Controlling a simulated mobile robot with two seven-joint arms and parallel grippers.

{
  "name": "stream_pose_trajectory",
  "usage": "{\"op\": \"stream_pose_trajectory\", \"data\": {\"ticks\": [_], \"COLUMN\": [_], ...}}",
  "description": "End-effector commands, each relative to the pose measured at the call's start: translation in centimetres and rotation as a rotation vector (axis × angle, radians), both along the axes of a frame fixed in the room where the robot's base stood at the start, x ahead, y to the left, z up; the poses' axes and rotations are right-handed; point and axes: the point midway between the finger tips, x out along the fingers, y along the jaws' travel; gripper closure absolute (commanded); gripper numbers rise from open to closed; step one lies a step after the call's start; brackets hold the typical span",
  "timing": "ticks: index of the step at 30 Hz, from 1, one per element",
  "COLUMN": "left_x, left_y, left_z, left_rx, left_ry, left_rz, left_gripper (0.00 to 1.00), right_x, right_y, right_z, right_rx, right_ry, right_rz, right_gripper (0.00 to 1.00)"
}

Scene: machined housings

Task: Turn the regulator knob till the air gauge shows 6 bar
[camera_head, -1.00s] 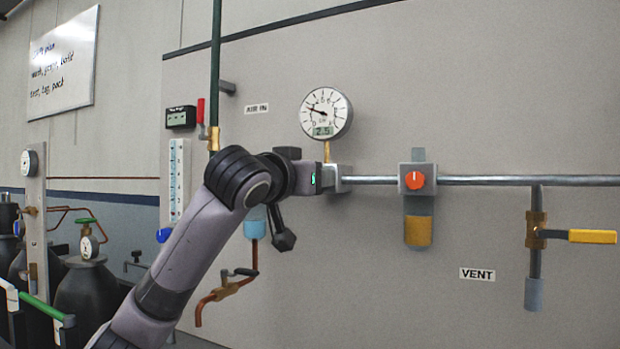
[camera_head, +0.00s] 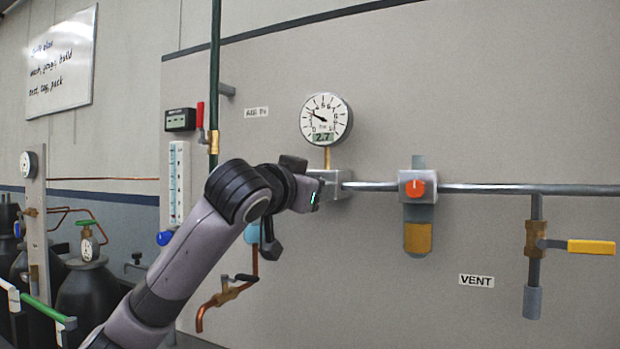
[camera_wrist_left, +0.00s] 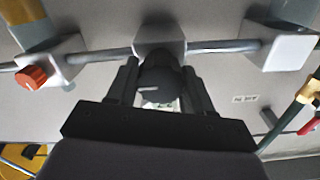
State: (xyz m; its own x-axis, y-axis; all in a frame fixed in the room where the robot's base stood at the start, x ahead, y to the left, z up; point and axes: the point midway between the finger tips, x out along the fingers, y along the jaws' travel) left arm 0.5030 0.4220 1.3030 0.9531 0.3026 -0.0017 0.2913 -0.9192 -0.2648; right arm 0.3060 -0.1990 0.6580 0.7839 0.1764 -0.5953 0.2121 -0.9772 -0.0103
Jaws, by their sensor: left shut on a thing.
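The round white air gauge (camera_head: 326,119) stands on a brass stem above the grey regulator body (camera_head: 345,185). Its small digital window reads 2.7, and its needle points to the left. My left gripper (camera_wrist_left: 160,80) is shut on the dark round regulator knob (camera_wrist_left: 160,76), with one finger on each side, in the left wrist view. In the head view my left wrist hides the knob and part of the regulator body. The regulator body also shows behind the knob in the left wrist view (camera_wrist_left: 158,36). My right gripper is not in view.
A grey pipe (camera_head: 500,188) runs right from the regulator to a block with an orange knob (camera_head: 415,188) and a yellow-handled valve (camera_head: 591,246) above the VENT label. A red-handled valve (camera_head: 200,115) is at the left. Gas cylinders (camera_head: 88,295) stand lower left.

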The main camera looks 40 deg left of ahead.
Motion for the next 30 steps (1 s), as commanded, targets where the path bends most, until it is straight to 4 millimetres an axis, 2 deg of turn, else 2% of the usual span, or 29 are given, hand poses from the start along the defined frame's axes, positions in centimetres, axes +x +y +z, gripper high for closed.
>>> {"op": "stream_pose_trajectory", "data": {"ticks": [2,11,30], "left_x": [-0.1,0.0,0.0], "left_y": [0.0,-0.1,-0.3], "left_z": [0.6,0.6,0.3], "left_rx": [0.072,0.346,0.928], "left_ry": [0.019,0.105,0.289], "left_rz": [0.001,0.0,-0.001], "left_gripper": [0.79,0.8,0.8], "right_x": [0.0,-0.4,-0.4], "right_y": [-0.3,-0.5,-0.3], "right_z": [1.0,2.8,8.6], "right_rx": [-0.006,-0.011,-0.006], "right_ry": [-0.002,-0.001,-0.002], "right_rz": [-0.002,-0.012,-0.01], "right_gripper": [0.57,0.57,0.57]}}
